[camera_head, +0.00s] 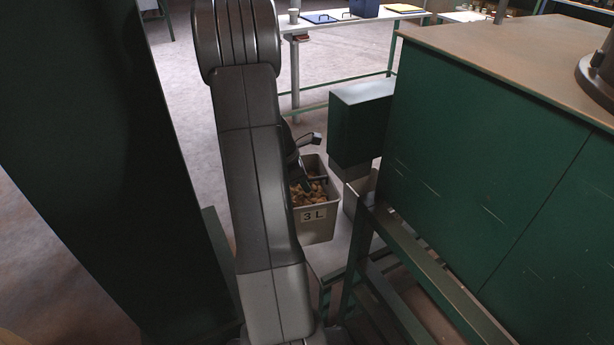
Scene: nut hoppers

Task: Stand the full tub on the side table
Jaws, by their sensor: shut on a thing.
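A pale grey tub (316,228) labelled "3 L" is in the middle of the view, upright, with brown nuts (299,197) in it up to near the rim. My gripper (308,182) is at the tub, partly behind my arm, and is shut on it; the exact grip is hard to see. Whether the tub's base touches the floor cannot be told. A light-topped table (345,22) with green legs stands at the back.
A large green hopper cabinet (480,150) fills the right, with a green box-shaped chute (358,125) close beside the tub. A grey container (352,200) shows partly under the chute. Green frame bars (425,262) are in front. A cup (294,16) and blue items occupy the back table.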

